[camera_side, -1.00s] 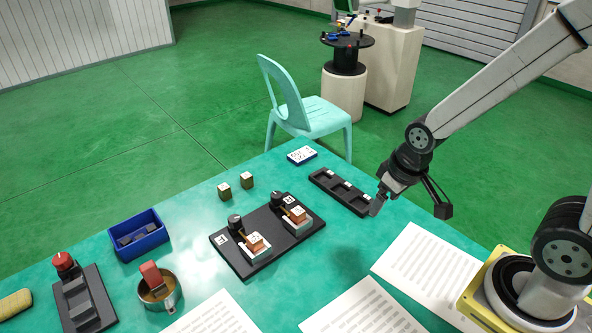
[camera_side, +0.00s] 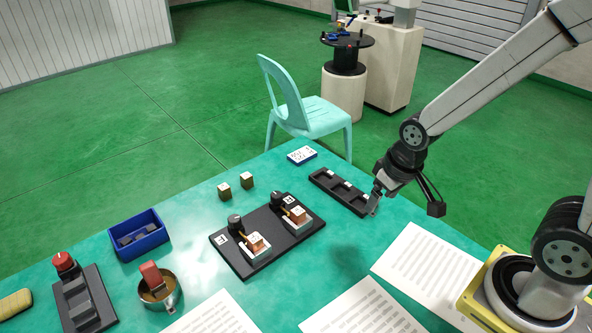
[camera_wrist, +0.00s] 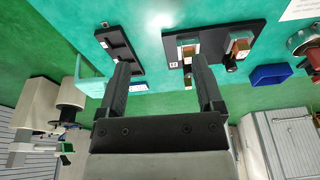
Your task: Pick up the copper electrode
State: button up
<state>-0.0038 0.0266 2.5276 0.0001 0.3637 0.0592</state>
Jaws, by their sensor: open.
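Two copper-coloured blocks with white tops, (camera_side: 257,246) and (camera_side: 298,216), sit in holders on a black plate (camera_side: 258,268) in the side view. I cannot tell which is the copper electrode. They also show on the plate in the wrist view, one (camera_wrist: 189,50) near my right-hand finger and one (camera_wrist: 240,46) further right. My gripper (camera_side: 373,205) is open and empty, above the table to the right of the plate, near a black slotted tray (camera_side: 325,184). In the wrist view my gripper (camera_wrist: 161,68) shows its two fingers wide apart.
Two small brass-coloured blocks, (camera_side: 224,191) and (camera_side: 246,180), stand behind the plate. A blue bin (camera_side: 138,250), a round tin (camera_side: 172,298) and a red-knobbed fixture (camera_side: 88,312) are at left. Paper sheets (camera_side: 425,265) lie in front. A chair (camera_side: 318,115) stands behind the table.

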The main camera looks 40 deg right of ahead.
jog(key=w+a+f+m+g, duration=0.1)
jog(key=w+a+f+m, duration=0.15)
jog(key=w+m, duration=0.8)
jog(key=m+g, duration=0.2)
jog(key=m, duration=0.5)
send_over(298, 210)
notch_tip(298, 210, down, 5)
jog(key=shift+a+f, duration=0.1)
jog(key=shift+f, duration=3.9)
grip_shut()
